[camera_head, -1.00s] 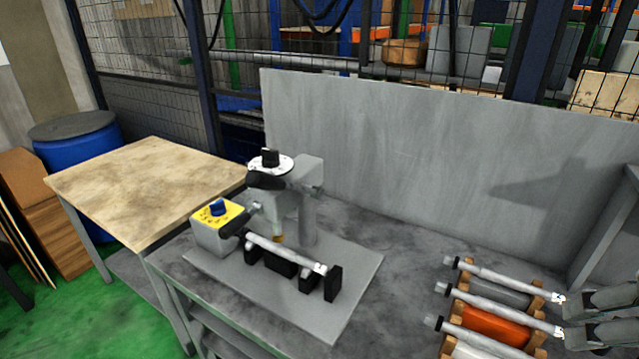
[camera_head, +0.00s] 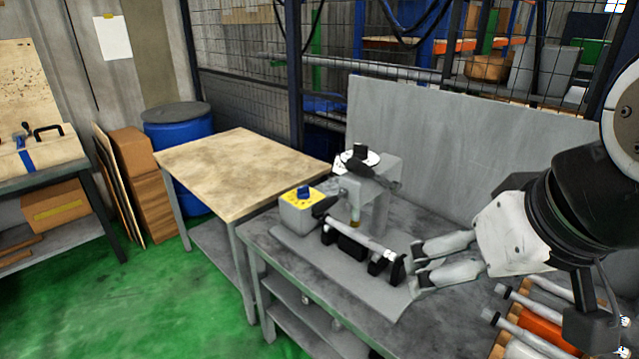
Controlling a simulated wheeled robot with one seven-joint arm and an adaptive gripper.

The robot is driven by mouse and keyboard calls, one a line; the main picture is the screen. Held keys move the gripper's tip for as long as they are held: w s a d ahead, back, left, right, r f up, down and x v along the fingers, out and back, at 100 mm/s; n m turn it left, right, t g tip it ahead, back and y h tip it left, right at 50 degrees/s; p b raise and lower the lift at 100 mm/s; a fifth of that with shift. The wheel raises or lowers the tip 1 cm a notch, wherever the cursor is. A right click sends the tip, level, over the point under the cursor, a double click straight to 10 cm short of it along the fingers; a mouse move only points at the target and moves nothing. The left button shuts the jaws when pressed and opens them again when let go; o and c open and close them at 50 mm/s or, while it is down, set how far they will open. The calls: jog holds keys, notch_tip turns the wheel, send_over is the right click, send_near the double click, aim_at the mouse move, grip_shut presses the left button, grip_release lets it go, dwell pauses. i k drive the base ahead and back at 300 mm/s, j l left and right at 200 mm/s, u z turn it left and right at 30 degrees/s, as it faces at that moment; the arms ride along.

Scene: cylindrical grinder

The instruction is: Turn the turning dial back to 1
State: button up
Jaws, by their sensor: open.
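The grinder (camera_head: 375,202) stands on a grey plate on the metal table. On its left is a grey box with a yellow dial face (camera_head: 302,198) and a blue knob (camera_head: 304,190). A black knob (camera_head: 360,151) on a round white marked disc (camera_head: 357,160) tops the grinder. The marks are too small to read on either one. A metal rod (camera_head: 360,237) rests on black supports in front. My gripper (camera_head: 416,263) is open, its fingers pointing left beside the rod's right end. I see nothing between the fingers, and it is clear of both knobs.
A rack with several metal rods (camera_head: 524,327) and orange and white rollers is at the lower right, partly behind my arm. A grey panel (camera_head: 440,140) stands behind the grinder. A bare wooden-topped table (camera_head: 240,170) is to the left, with open green floor in front.

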aim_at(302, 193)
jog(key=i+j, duration=0.75)
jog(key=i+j+u, duration=0.1)
jog(key=i+j, duration=0.65)
jog(key=i, duration=0.15)
